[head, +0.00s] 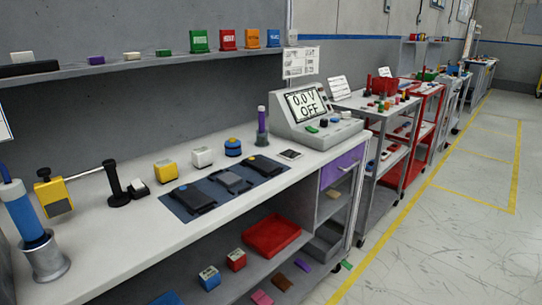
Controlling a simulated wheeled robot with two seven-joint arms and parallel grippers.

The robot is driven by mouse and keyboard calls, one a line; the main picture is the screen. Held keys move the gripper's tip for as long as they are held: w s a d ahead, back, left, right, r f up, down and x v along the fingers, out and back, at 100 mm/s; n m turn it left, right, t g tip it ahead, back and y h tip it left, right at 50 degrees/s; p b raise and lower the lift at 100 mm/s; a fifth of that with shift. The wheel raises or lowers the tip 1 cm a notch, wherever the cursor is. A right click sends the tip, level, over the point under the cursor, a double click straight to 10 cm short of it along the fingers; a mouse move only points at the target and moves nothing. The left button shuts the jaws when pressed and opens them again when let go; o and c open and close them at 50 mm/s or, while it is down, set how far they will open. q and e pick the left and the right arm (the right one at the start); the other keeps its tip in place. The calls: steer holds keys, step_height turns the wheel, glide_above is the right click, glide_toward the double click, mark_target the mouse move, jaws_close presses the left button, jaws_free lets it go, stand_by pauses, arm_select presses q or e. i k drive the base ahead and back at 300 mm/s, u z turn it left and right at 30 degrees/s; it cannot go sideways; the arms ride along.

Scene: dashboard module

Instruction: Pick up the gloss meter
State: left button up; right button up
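Neither of my grippers shows in the head view. I cannot tell for sure which thing is the gloss meter. A yellow and black device (54,194) stands at the left.
A grey console (315,116) reading "0.0 V OFF" stands at the bench's right end. A blue cylinder (24,220) sits in a metal cup. A black upright tool (115,182) stands nearby. A shelf (130,66) hangs above. Carts (378,112) line the right; the floor there is open.

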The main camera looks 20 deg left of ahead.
mark_target(202, 158)
steer(key=z, duration=1.2)
steer(key=i, duration=1.2)
steer(key=u, duration=3.6)
